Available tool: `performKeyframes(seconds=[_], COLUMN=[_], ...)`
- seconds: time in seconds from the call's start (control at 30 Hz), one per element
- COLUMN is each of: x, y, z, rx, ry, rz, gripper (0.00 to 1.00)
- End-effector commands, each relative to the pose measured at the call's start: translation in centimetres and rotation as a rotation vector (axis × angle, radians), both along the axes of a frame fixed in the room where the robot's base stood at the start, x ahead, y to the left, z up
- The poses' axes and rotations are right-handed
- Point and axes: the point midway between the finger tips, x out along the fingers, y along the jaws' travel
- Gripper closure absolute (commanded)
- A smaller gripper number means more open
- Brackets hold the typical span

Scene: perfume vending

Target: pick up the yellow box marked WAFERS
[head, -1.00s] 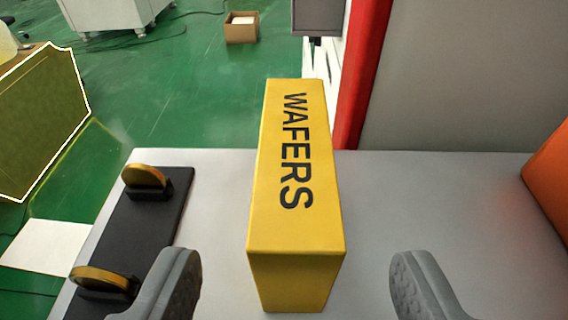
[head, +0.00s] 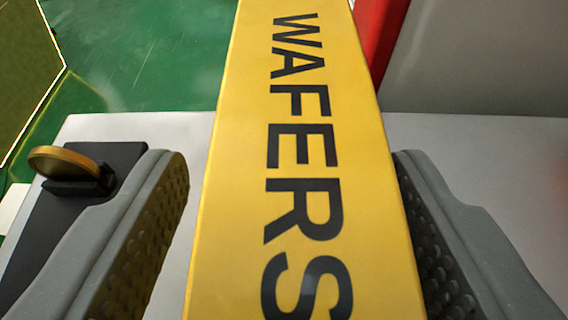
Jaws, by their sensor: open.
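The yellow box marked WAFERS (head: 240,200) stands on the light grey table and fills the middle of the head view. Its lettered face is toward the camera, and its near end is cut off by the bottom edge. My gripper (head: 290,175) is open, with one grey finger on each side of the box. A gap shows between the left finger and the box. The right finger is very close to the box's right side; I cannot tell if it touches. The box's lower part is hidden.
A black holder (head: 45,215) with a gold disc (head: 68,163) lies left of the box, partly behind my left finger. A red post (head: 378,35) and a grey panel (head: 480,60) rise behind the table. The grey table (head: 500,150) is bare at right.

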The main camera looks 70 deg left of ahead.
Motion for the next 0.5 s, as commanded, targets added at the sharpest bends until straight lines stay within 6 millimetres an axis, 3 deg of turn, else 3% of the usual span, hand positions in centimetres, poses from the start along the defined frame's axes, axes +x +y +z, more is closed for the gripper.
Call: performKeyframes(seconds=[0.1, 0.3, 0.5], x=[-0.01, -0.01, -0.02], y=[-0.02, -0.02, -0.02], z=[0.03, 0.02, 0.01], rx=[0.000, 0.000, -0.001], ry=[0.000, 0.000, 0.000], rz=[0.000, 0.000, 0.000], gripper=[0.42, 0.93, 0.93])
